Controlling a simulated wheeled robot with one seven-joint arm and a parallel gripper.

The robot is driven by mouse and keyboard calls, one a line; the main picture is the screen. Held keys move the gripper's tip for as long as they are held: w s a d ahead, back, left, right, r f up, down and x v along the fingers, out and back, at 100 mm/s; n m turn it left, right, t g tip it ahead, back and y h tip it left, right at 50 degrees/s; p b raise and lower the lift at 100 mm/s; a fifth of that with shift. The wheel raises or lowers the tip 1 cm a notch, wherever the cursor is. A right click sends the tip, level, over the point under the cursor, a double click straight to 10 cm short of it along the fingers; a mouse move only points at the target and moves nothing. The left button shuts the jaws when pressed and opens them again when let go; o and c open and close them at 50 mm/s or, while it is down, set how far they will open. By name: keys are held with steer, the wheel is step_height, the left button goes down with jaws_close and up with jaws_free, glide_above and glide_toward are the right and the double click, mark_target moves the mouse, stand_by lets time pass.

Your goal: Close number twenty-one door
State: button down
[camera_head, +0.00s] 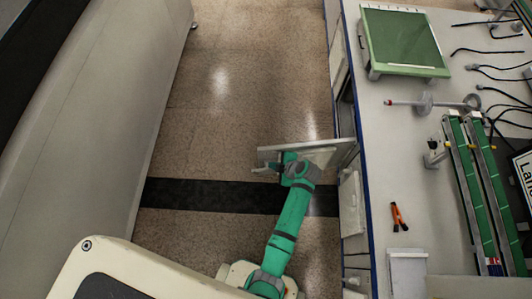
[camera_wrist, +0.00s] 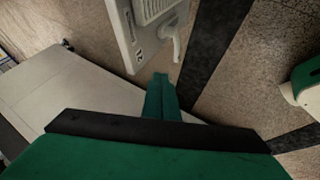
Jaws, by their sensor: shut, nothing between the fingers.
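A pale door (camera_head: 328,152) stands swung out from the blue-edged bench front in the head view, reaching over the floor. In the wrist view a light panel (camera_wrist: 122,36) with louvres, a small dark number label and a handle (camera_wrist: 176,44) shows at the top; the number is too small to read surely. My gripper (camera_wrist: 161,76) is shut and empty, its tips just below the panel's lower edge in the picture. Contact cannot be told. In the head view my green arm reaches up to the door, and the gripper's tips are hidden there.
The bench top (camera_head: 385,150) holds a green-topped device (camera_head: 403,40), green rails (camera_head: 480,190), cables and orange-handled pliers (camera_head: 398,217). Another light panel (camera_head: 350,203) is at the bench front below the door. A large pale machine (camera_head: 90,110) bounds the left; the floor (camera_head: 240,90) between is clear.

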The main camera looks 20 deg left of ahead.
glide_toward(260, 156)
step_height(260, 156, down, 3)
steer(key=s, duration=0.3)
steer(key=shift+w+a+f, duration=0.15)
steer(key=shift+w+a, duration=0.5)
steer(key=shift+w, duration=0.35)
steer(key=shift+w+a+f, duration=0.1)
steer(key=shift+w+a, duration=0.55)
steer(key=shift+w, duration=0.4)
steer(key=shift+s+a, duration=0.1)
steer(key=shift+a, duration=0.1)
steer(key=shift+d, duration=0.15)
